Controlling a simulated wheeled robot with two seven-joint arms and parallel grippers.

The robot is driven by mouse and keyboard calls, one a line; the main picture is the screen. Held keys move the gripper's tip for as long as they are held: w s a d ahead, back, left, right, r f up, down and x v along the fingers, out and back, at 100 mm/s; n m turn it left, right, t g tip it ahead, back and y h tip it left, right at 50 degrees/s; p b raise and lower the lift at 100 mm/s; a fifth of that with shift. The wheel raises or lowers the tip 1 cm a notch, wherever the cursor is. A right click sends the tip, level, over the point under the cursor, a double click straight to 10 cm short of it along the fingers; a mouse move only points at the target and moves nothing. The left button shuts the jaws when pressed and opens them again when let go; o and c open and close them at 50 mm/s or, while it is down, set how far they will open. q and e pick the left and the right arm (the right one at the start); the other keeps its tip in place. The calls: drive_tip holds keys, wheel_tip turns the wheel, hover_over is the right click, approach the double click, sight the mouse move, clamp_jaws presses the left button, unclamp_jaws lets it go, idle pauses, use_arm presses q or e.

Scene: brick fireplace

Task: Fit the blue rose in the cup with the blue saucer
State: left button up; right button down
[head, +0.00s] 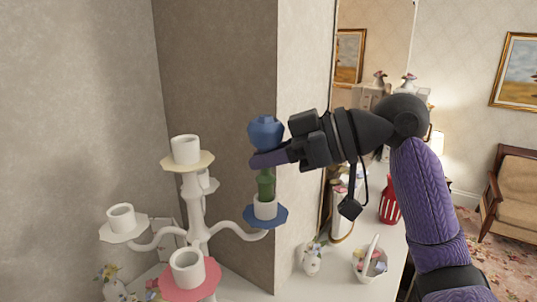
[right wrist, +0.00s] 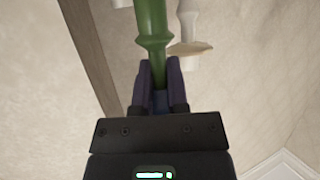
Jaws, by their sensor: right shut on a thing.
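The blue rose (head: 265,131) has a rounded blue head and a green stem (head: 266,186), and stands upright. My right gripper (head: 268,158) is shut on it just below the blue head. The stem and the gripper (right wrist: 160,75) also show in the right wrist view, with the green stem (right wrist: 152,25) between the fingers. The white cup (head: 265,208) stands on the blue saucer (head: 266,221) at the right arm of the candelabra. The stem's lower end meets the cup's rim in the picture; I cannot tell whether it is inside. My left gripper is not in view.
The white candelabra (head: 195,205) carries other white cups, one on a pink saucer (head: 205,284), others on pale saucers. A wall corner (head: 285,130) stands close behind the rose. A white basket (head: 369,268) and a red holder (head: 390,205) sit on the shelf at right.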

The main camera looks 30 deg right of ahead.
drive_tip(key=shift+f+b, duration=0.65)
drive_tip(key=shift+f, duration=0.15)
drive_tip(key=c, duration=0.6)
unclamp_jaws()
drive_tip(key=shift+o, duration=0.2)
drive_tip(key=shift+s+d+r, duration=0.1)
drive_tip(key=shift+s+d, duration=0.05)
drive_tip(key=shift+d, duration=0.05)
drive_tip(key=b+v, duration=0.3)
drive_tip(key=v, duration=0.6)
drive_tip(key=shift+s, duration=0.2)
drive_tip(key=shift+d+r, duration=0.1)
drive_tip(key=shift+r, duration=0.1)
